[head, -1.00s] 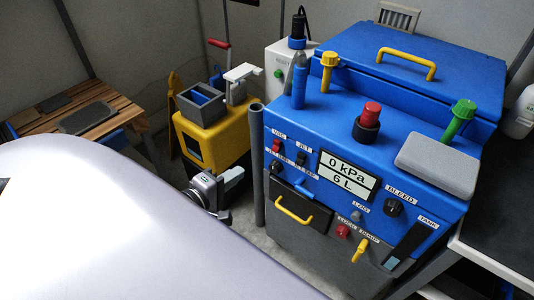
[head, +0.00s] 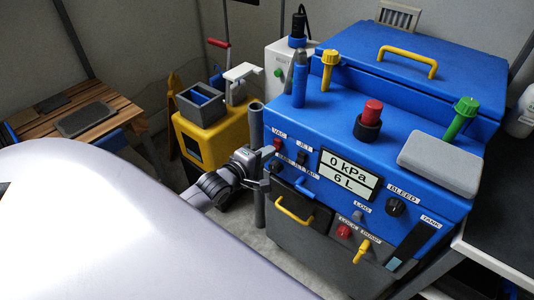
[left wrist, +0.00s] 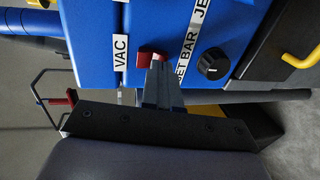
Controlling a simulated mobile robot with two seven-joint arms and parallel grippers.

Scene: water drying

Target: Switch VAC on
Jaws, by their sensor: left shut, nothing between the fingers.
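The blue machine (head: 330,120) carries the VAC label (head: 279,135) at the left end of its front panel. The red VAC switch (head: 277,143) is just below that label. In the left wrist view the red switch (left wrist: 150,55) is beside the VAC label (left wrist: 121,52). My left gripper (head: 267,163) is at the panel's left edge, close to the switch. In the left wrist view its fingers (left wrist: 158,72) are shut and empty, with their tips at the red switch and overlapping its lower part. I cannot tell whether they touch it. My right gripper is not in view.
A black JET BAR knob (left wrist: 212,64) is close to the fingers. The display (head: 348,174) reads 0 kPa and 6 L. A yellow drawer handle (head: 294,210) sits below the panel. A grey post (head: 257,135) and a yellow bucket (head: 215,135) stand left of the machine.

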